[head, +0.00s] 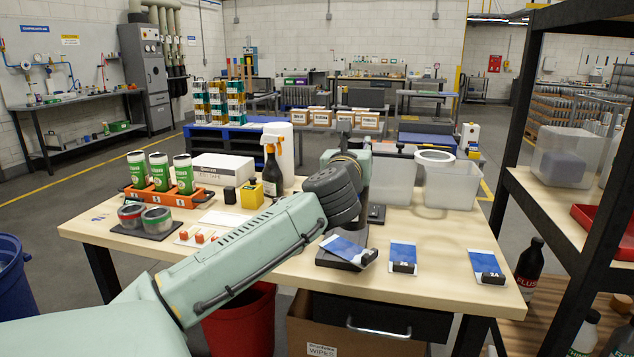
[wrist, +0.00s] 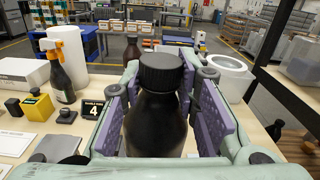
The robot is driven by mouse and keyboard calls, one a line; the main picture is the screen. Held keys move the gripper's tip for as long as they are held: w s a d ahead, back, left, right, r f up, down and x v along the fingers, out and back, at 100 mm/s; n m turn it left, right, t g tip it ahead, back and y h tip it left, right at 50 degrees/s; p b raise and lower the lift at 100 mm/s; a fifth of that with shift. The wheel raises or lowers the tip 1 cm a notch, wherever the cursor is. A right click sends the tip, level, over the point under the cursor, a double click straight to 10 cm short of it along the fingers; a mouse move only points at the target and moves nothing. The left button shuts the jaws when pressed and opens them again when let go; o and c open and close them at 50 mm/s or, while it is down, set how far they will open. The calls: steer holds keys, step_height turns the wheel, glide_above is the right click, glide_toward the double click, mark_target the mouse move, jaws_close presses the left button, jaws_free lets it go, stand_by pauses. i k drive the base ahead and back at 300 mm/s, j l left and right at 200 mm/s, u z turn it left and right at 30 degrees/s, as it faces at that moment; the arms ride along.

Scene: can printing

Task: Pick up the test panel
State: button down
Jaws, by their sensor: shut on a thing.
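Three blue-and-white panels lie at the front right of the table in the head view: one tilted on a dark stand (head: 348,248), one in the middle (head: 403,252) and one at the right (head: 486,262). I cannot tell which is the test panel. Each has a small black block at its lower edge. My gripper (wrist: 160,80) is shut on a dark bottle (wrist: 158,115) with a black ribbed cap, upright between purple finger pads. In the head view my arm hides the bottle and most of the gripper. The wrist view shows none of the panels.
On the table (head: 440,285) stand an orange crate (head: 170,197) with green-white cans, a spray bottle (head: 272,172), a white box (head: 222,168) and clear bins (head: 450,187). A number 4 sign (wrist: 93,110) stands left of the gripper. A black shelf rack (head: 560,205) stands at right.

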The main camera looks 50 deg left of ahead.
mark_target(355, 254)
steer(key=i+j, duration=0.1)
steer(key=j, duration=0.25)
steer(key=i+j, duration=0.15)
steer(key=j, duration=0.2)
steer(key=i+j, duration=0.1)
steer(key=j, duration=0.25)
steer(key=i+j, duration=0.15)
steer(key=j, duration=0.25)
steer(key=i+j, duration=0.1)
steer(key=j, duration=0.25)
steer(key=i+j, duration=0.15)
steer(key=j, duration=0.2)
